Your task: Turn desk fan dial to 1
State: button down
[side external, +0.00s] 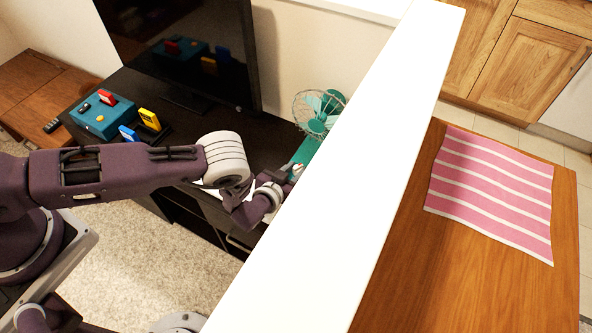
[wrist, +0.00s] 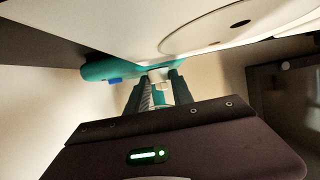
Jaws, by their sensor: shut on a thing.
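The teal desk fan (side external: 306,150) with its wire-caged head (side external: 318,112) stands on the dark cabinet in the side external view, partly hidden by the white wall top. In the wrist view its teal base (wrist: 100,70) shows just beyond my fingertips, with a small blue part (wrist: 115,80) on it. My gripper (wrist: 158,86) is shut on a small pale dial (wrist: 158,76) at the base. The dial's number marks cannot be read. In the side external view the fingertips are mostly hidden beside the fan base.
A white wall top (side external: 350,170) runs close to the right of my arm. A black television (side external: 180,50) stands behind on the dark cabinet (side external: 190,130). A teal box (side external: 103,118) and colored blocks are at left. A striped cloth (side external: 495,190) lies on a wooden table at right.

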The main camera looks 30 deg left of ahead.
jog(key=shift+r, duration=0.1)
jog(key=c, duration=1.1)
grip_release()
jog(key=v, duration=0.7)
